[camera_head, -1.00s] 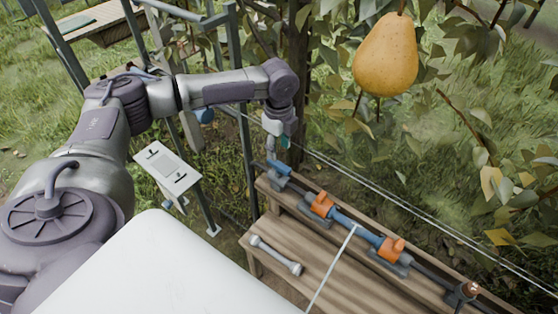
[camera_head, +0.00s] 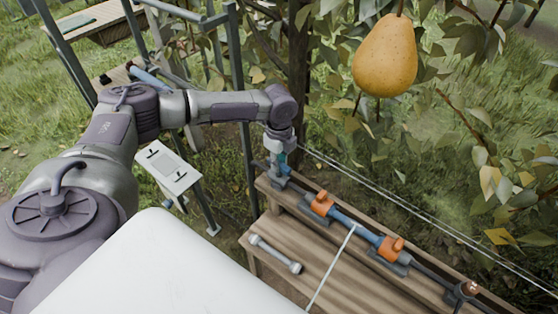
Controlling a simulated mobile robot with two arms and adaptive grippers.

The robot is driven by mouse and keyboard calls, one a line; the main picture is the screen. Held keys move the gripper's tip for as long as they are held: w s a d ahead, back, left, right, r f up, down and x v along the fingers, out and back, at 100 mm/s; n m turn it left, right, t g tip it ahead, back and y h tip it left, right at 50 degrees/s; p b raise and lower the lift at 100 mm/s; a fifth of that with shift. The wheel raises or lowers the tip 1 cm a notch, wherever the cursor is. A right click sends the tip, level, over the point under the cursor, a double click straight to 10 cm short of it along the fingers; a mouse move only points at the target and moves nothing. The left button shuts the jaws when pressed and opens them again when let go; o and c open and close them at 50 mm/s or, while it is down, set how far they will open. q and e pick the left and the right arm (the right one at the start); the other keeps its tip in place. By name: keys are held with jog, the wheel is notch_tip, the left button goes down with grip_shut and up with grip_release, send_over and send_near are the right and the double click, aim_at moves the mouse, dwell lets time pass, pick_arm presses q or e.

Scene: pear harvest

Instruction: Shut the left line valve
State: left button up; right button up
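The left line valve, which I take to be the left orange valve (camera_head: 321,204), sits on the dark and blue pipe along the wooden bench. A second orange valve (camera_head: 391,247) sits further right on the same pipe. My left gripper (camera_head: 279,168) points down at the left end of the pipe, left of the left orange valve and apart from it. Its fingers are small and blend with the grey-blue pipe end there, so I cannot tell whether they are open or touch it. My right gripper is not in view.
The wooden bench (camera_head: 300,253) has a lower step with a grey double-ended tool (camera_head: 275,254) on it. A thin pale rod (camera_head: 331,268) rises across the bench. Wires run behind the pipe. A large pear (camera_head: 385,56) hangs above. A white panel (camera_head: 167,166) stands left.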

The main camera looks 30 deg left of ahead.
pick_arm(q)
grip_shut()
jog(key=shift+r+m+p, duration=0.15)
jog(key=shift+m+p, duration=1.1)
jog(key=shift+m, duration=0.25)
jog(key=shift+m+p, duration=0.45)
jog(key=shift+m, duration=0.45)
jog(key=m, duration=0.2)
jog(key=shift+m+p, duration=0.4)
jog(key=m, duration=0.5)
jog(key=shift+p, duration=0.3)
jog(key=shift+m, duration=2.7)
